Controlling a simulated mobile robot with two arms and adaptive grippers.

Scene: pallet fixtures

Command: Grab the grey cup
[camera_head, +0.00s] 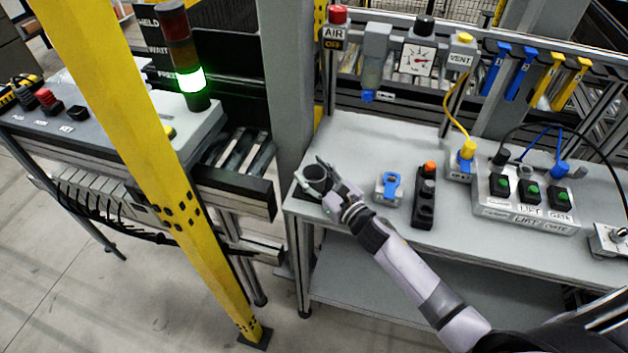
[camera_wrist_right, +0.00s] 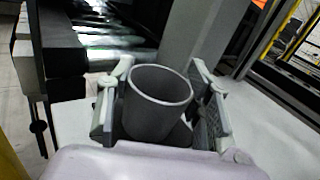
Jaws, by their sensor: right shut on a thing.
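The grey cup (camera_head: 315,175) stands upright and open at the top near the left end of the grey workbench (camera_head: 350,140). My right gripper (camera_head: 318,181) is around the cup, with one finger on each side of it. In the right wrist view the cup (camera_wrist_right: 157,100) sits between the two fingers of my right gripper (camera_wrist_right: 160,112), and the gripper is shut on it. The lower part of the cup is hidden by the gripper. I cannot tell whether the cup touches the bench. My left gripper is not in view.
Right of the cup are a blue-and-white clip device (camera_head: 389,187), a black block with an orange button (camera_head: 425,196) and a switch box (camera_head: 527,200). A yellow post (camera_head: 130,140) and a roller conveyor (camera_head: 240,160) are to the left. A grey column (camera_head: 297,80) rises behind the cup.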

